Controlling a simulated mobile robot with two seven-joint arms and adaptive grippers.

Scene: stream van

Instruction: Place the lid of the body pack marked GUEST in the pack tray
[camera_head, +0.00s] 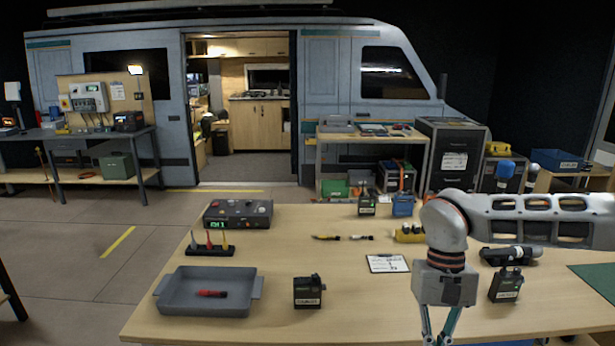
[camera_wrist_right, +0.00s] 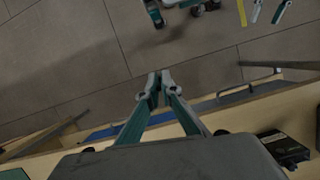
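A black body pack (camera_head: 307,292) with a small pale label stands near the table's front, right of the grey tray (camera_head: 250,292). A second black pack (camera_head: 507,284) stands at the right, and a third (camera_head: 366,205) at the back. The labels are too small for me to tell which reads GUEST. I cannot make out a separate lid. The grey tray holds a small red and black item (camera_head: 211,293). My right gripper (camera_head: 437,342) points down at the table's front edge, between the two front packs, its fingertips together and empty (camera_wrist_right: 160,76). My left gripper is out of view.
A grey control box (camera_head: 238,214), a rack of coloured tools (camera_head: 211,244), a clipboard (camera_head: 387,263), a yellow item (camera_head: 409,233) and a dark cylindrical device (camera_head: 510,254) are on the table (camera_head: 340,318). Bare table lies between the front pack and my right gripper.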

